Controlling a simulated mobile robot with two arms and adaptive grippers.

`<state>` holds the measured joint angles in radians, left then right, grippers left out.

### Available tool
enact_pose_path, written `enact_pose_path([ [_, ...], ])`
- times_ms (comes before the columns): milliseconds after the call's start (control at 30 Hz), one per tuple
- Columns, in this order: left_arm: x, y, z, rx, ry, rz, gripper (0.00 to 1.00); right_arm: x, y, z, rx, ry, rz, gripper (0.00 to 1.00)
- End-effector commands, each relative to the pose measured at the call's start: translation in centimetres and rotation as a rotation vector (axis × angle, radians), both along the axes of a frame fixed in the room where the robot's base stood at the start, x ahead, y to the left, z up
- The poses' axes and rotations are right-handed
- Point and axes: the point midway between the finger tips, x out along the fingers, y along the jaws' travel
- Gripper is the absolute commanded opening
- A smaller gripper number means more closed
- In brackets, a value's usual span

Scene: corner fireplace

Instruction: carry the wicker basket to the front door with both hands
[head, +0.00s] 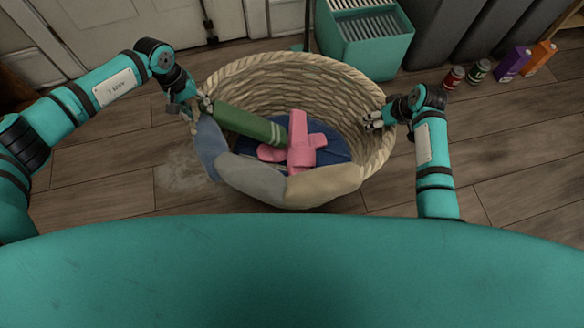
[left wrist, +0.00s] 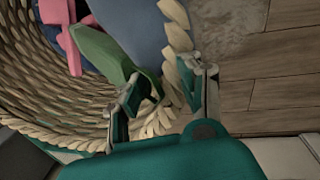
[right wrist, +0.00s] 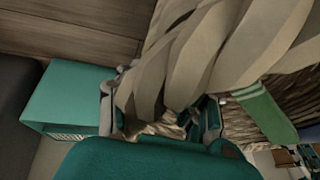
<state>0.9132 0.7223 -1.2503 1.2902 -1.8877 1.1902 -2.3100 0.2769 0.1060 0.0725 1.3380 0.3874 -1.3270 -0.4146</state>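The wicker basket (head: 290,72) is in front of me in the head view, upright with its mouth towards me. It holds a green roll (head: 245,124), a pink cross-shaped item (head: 301,147) and dark blue cloth. Padded grey, blue and tan shapes (head: 252,178) line its near side. My left gripper (head: 197,105) is at the left rim; in the left wrist view its fingers (left wrist: 160,88) close around the braided rim (left wrist: 158,118). My right gripper (head: 374,120) is at the right rim; in the right wrist view its fingers (right wrist: 160,112) stand either side of the thick rim (right wrist: 190,55).
A door (head: 120,25) is at the back left. A teal slatted crate (head: 362,45) stands close behind the basket. Cans (head: 454,77) and purple and orange cartons (head: 512,63) stand at the right. The wooden floor (head: 110,170) is clear to the left.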

Motion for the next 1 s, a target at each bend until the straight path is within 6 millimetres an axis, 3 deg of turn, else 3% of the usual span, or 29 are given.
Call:
enact_pose_path([
  [400,-0.3,1.3,7.8,0.001,-0.005,0.002,0.36,0.0,0.0,0.0,0.001,0.0,0.0,0.36],
  [600,-0.4,1.7,10.7,0.0,-0.003,0.001,0.36,0.0,0.0,0.0,0.001,0.0,0.0,0.36],
  [833,-0.6,1.9,11.6,0.001,0.0,0.001,0.36,-0.2,-0.3,0.8,0.0,-0.002,-0.001,0.36],
  [1000,-0.5,1.9,11.6,0.001,-0.001,0.002,0.36,-1.1,-1.1,3.6,-0.003,-0.005,0.0,0.36],
])
